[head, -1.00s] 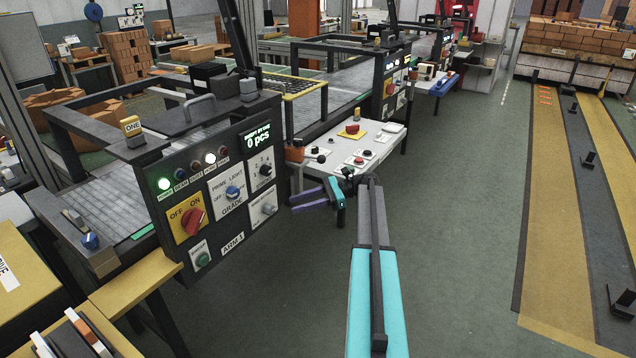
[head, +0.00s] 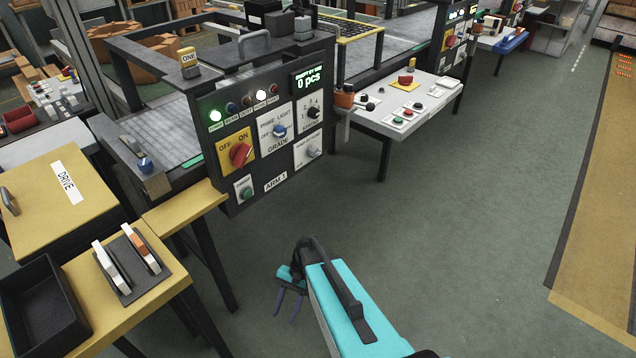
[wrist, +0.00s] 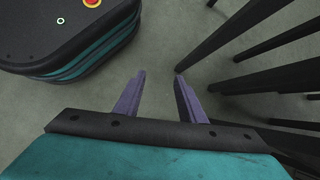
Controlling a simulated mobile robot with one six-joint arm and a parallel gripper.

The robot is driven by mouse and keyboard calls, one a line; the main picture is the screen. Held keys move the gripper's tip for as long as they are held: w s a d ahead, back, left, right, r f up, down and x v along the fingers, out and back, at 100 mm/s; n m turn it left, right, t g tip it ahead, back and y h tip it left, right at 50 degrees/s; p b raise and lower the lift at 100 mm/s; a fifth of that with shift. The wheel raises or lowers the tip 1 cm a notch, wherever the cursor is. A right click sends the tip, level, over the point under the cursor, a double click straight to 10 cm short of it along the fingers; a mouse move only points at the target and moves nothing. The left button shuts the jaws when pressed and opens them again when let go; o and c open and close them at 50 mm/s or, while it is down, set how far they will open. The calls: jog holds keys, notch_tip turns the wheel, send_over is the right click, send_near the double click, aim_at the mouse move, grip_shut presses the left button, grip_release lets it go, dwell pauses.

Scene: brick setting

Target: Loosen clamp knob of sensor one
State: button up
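A small yellow block marked ONE (head: 189,62) sits on top of the machine frame at the left in the head view. A blue knob (head: 146,165) sits on a dark and tan bracket at the near end of the conveyor; I cannot tell whether it is the clamp knob of sensor one.
The ARM 1 control panel (head: 265,140) has a red switch and lit lamps. A yellow table (head: 170,275) with a black bin (head: 42,310) stands at front left. Dark legs (wrist: 260,85) crowd the wrist view's right side. The floor (head: 440,220) to the right is clear.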

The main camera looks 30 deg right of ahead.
jog(key=s+a+f+n+g+h, duration=0.1)
jog(key=s+f+n+h, duration=0.1)
jog(key=s+n, duration=0.3)
jog(key=s+a+f+n+g+h, duration=0.1)
jog(key=s+f+n+h, duration=0.2)
jog(key=s, duration=1.1)
jog(key=shift+s+f+n+h, duration=0.2)
jog(key=shift+n+h, duration=0.4)
jog(key=shift+n, duration=0.4)
jog(key=shift+c, duration=0.7)
jog(key=shift+r, duration=0.1)
